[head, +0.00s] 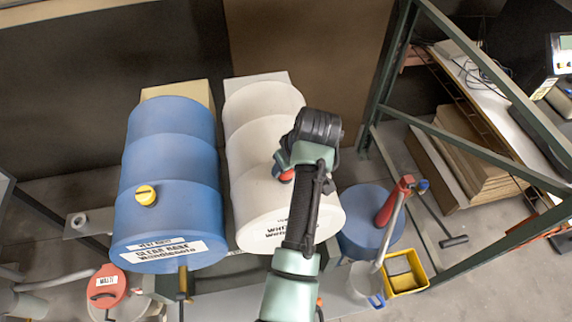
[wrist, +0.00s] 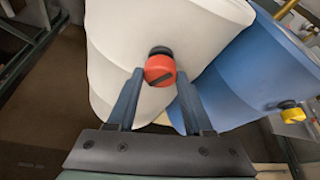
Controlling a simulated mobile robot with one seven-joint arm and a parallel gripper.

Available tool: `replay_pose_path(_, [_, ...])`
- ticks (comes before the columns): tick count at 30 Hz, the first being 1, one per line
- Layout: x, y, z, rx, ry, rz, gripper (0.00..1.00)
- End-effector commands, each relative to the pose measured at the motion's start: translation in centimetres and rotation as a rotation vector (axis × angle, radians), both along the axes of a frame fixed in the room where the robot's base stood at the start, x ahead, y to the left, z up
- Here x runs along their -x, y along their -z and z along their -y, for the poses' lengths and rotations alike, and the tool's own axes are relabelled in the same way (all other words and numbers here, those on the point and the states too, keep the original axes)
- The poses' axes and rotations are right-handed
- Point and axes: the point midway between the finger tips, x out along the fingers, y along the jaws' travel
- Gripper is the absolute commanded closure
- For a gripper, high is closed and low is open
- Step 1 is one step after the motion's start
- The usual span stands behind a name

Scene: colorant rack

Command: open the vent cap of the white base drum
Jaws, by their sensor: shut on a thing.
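The white base drum (head: 264,130) lies on its side in the head view, with a printed label on its near end. It also shows in the wrist view (wrist: 115,45). Its vent cap (wrist: 160,69) is red with a dark slot or bar across it and sits on a dark neck on the drum's side. A bit of the red cap (head: 287,176) shows beside my wrist in the head view. My gripper (wrist: 160,74) has one finger on each side of the red cap and is shut on it. My arm hides part of the drum and its label in the head view.
A blue drum (head: 168,170) with a yellow cap (head: 146,195) lies just left of the white drum. A green rack frame (head: 470,150) rises further right.

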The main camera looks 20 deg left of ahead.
Motion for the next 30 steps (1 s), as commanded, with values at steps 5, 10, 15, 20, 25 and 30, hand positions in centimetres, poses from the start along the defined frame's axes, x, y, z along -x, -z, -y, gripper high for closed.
replay_pose_path(5, [-0.24,0.08,0.12,0.000,-0.157,0.003,1.00])
replay_pose_path(10, [-0.32,0.07,0.12,0.000,-0.288,0.004,1.00])
replay_pose_path(15, [-0.37,0.02,0.16,0.000,-0.385,0.004,1.00])
replay_pose_path(20, [-0.34,0.01,0.10,0.001,-0.446,0.003,1.00])
replay_pose_path(25, [-0.36,-0.07,0.10,0.000,-0.477,0.004,1.00])
replay_pose_path(30, [-0.34,-0.09,0.09,0.000,-0.488,0.004,1.00])
